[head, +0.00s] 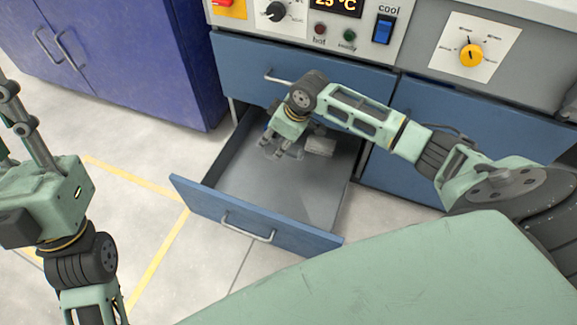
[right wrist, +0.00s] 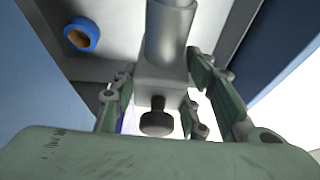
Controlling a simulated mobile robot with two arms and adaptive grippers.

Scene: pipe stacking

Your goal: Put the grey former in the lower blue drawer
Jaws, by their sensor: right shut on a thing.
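The lower blue drawer (head: 255,228) is pulled open below the control panel, with a bare grey floor. My right gripper (head: 273,148) reaches down inside the drawer near its back. In the right wrist view my right gripper (right wrist: 158,110) is shut on the grey former (right wrist: 168,62), a block with a round tube on one side and a dark knob on the other. In the head view the grey former (head: 320,146) shows beside the fingers, partly hidden. I cannot tell whether it touches the drawer floor. My left gripper (head: 14,125) is at the left edge, fingertips unclear.
A blue ring with a brown inside (right wrist: 81,35) lies beyond the fingers in the right wrist view. Closed blue fronts (head: 425,105) flank the open drawer above and to the right. A dark blue cabinet (head: 125,60) stands at the left. The drawer's front floor is clear.

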